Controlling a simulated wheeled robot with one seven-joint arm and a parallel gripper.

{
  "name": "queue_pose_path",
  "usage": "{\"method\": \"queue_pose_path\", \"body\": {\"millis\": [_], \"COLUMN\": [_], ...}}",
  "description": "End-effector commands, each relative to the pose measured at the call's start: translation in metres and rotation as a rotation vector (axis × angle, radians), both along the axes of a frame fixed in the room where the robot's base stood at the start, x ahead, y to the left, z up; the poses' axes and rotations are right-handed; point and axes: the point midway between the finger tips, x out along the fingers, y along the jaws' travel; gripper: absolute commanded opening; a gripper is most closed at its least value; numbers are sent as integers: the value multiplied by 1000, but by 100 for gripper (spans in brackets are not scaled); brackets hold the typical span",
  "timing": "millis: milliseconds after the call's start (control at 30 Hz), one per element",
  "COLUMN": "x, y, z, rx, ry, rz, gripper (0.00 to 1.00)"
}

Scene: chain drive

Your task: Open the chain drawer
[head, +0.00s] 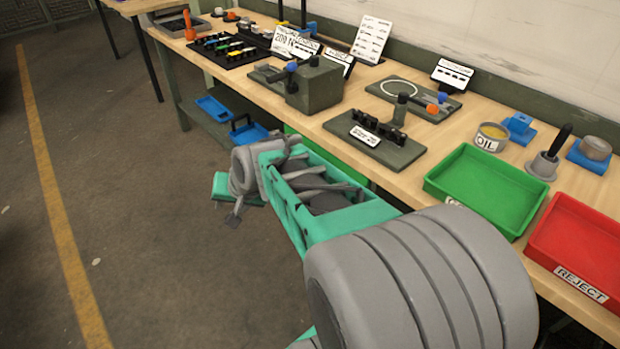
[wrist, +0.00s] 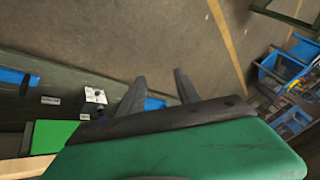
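I cannot make out for sure which part is the chain drawer. A bright green panel (head: 292,131) shows under the bench's front edge, mostly hidden behind my arm. A bright green surface (wrist: 52,136) beside a dark green front (wrist: 62,82) with small white labels shows in the wrist view; the labels are too small to read. My gripper (wrist: 160,76) is open, its two grey fingers apart with nothing between them. In the head view my gripper (head: 236,216) hangs low in front of the bench, clear of it, over the floor.
The wooden bench (head: 405,186) carries fixtures, a green tray (head: 488,190) and a red reject tray (head: 580,245). Blue bins (head: 214,108) sit on the lower shelf. A blue bin with parts (wrist: 285,68) stands at the right in the wrist view. The floor (head: 150,230) at left is open.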

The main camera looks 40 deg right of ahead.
Motion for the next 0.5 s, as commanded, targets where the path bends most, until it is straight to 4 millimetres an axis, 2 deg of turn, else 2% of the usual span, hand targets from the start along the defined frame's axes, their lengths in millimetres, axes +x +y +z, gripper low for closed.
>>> {"method": "queue_pose_path", "body": {"millis": [33, 67, 100, 167, 200, 300, 400, 500], "x": [30, 47, 65, 79, 80, 68, 54, 54], "y": [-45, -72, -110, -170, -209, -286, -325, -337], "z": [-70, -87, -107, -132, -145, -164, -166, -164], "rx": [138, 234, 367, 569, 697, 964, 1110, 1155], "ry": [-75, -139, -228, -364, -452, -642, -749, -780], "rz": [-201, -320, -473, -688, -809, -1026, -1123, -1146], "gripper": [40, 40, 40, 40, 40, 40, 40, 40]}}
